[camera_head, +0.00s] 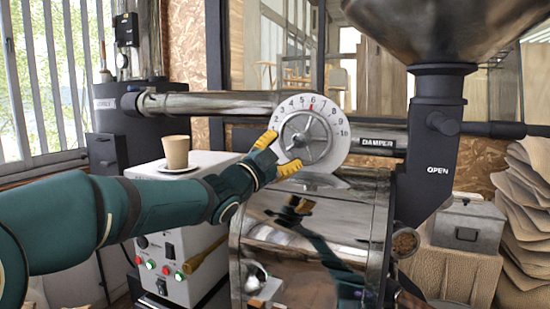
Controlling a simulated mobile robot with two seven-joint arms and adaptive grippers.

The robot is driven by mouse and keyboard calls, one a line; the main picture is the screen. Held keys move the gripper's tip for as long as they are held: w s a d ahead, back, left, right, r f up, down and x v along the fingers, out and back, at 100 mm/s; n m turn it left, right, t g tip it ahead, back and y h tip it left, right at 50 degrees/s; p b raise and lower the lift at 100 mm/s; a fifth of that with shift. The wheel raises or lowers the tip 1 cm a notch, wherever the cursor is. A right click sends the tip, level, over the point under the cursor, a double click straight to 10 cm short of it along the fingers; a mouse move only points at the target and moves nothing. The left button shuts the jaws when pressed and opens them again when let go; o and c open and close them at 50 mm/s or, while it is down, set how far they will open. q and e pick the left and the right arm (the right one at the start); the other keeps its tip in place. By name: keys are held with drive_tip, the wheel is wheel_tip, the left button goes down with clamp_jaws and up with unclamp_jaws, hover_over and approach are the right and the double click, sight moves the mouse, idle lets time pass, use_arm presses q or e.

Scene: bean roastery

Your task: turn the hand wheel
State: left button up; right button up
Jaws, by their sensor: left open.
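The hand wheel (305,137) is a grey metal disc with spokes, in front of a white round dial plate (339,122) with numbers and a red mark near the top. It sits on the horizontal pipe, left of the "DAMPER" label (377,142). My left gripper (277,155) is at the wheel's left side, its yellow fingers spread apart, one at the upper left and one at the lower left. Whether a finger touches the wheel I cannot tell. My right gripper is not seen directly.
A paper cup (176,152) on a saucer stands on the white control box (186,210) behind my left arm. The shiny roaster body (345,215) below the wheel reflects my arm. A dark hopper column (434,150) marked "OPEN" stands right, beside a metal box (468,225) and stacked sacks (525,215).

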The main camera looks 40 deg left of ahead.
use_arm(q)
drive_tip(key=shift+v, duration=1.4)
